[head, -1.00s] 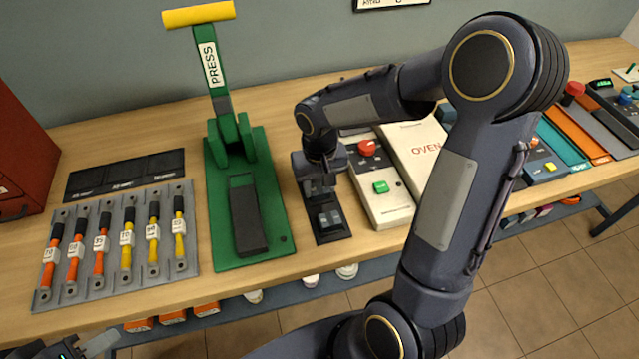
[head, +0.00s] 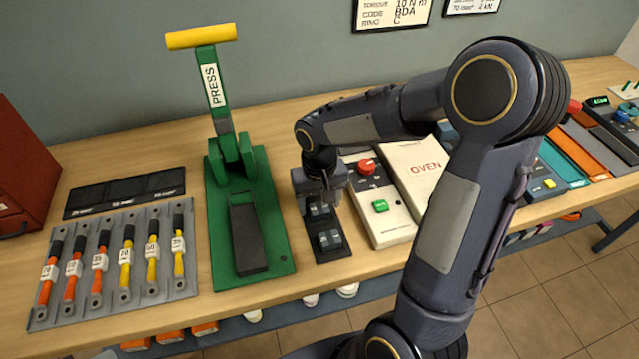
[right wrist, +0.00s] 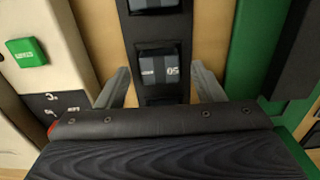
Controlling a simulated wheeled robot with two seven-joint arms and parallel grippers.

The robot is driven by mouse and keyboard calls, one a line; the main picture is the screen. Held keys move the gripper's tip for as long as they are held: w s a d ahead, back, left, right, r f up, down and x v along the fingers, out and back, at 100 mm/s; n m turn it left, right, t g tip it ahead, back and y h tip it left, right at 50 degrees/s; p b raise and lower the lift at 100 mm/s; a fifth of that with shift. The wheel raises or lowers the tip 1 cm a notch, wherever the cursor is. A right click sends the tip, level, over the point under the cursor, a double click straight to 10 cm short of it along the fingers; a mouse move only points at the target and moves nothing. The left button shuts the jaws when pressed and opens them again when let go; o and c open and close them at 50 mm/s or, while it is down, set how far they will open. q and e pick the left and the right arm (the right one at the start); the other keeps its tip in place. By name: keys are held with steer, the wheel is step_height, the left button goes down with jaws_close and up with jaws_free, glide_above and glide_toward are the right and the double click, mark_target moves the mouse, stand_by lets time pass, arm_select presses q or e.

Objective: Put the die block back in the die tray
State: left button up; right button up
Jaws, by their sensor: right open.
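The black die tray (head: 336,256) lies on the bench between the green press and the oven. Two dark die blocks show in it, a front one (head: 330,240) and one behind it (head: 319,209). My right gripper (head: 324,192) is just above the tray's rear part and hides it. In the right wrist view its fingers (right wrist: 161,88) are open, one on each side of the tray, apart from the rear die block (right wrist: 160,66). The front block (right wrist: 155,5) is cut by the top edge.
The green press (head: 218,270) stands left of the tray. The oven (head: 425,165) and its panel with a green button (head: 380,206) stand close on the right. A grey rack (head: 155,292) with several orange and yellow handled tools lies far left.

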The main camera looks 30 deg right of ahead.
mark_target(319, 209)
step_height(319, 209, up, 11)
steer(key=s+a+t+y, duration=0.2)
steer(key=s, duration=0.6)
steer(key=s+a+n+t+y, duration=0.1)
steer(key=s+a+t, duration=0.1)
steer(key=s, duration=0.7)
steer(key=shift+t+y, duration=0.4)
steer(key=shift+t, duration=0.4)
